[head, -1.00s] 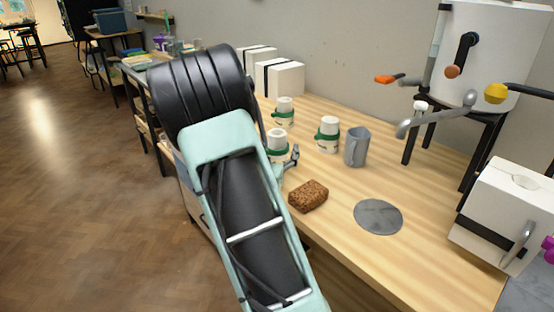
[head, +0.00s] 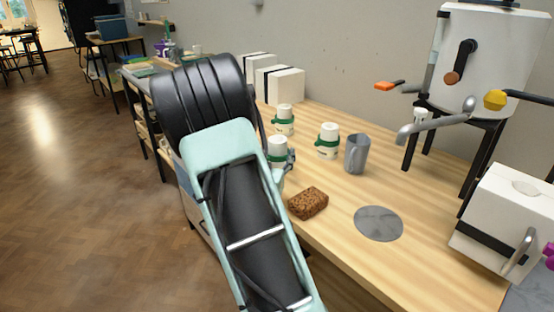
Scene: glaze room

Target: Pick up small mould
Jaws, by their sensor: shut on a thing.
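Three small white moulds with green bands are on the wooden table. The nearest small mould (head: 277,149) stands right beside my arm, its lower part partly hidden. My gripper (head: 287,160) is at this mould, mostly hidden behind my arm; a grey finger shows against its right side. The gripper is shut on it, and the mould looks upright, with no clear gap to the table visible. A second small mould (head: 328,139) stands to the right, and a third (head: 284,114) stands behind.
A grey mug (head: 357,154), a brown sponge-like block (head: 308,203) and a grey disc (head: 379,223) are nearby. White strapped blocks (head: 279,84) stand at the back. A larger white strapped block (head: 505,218) and a white machine (head: 478,60) are right.

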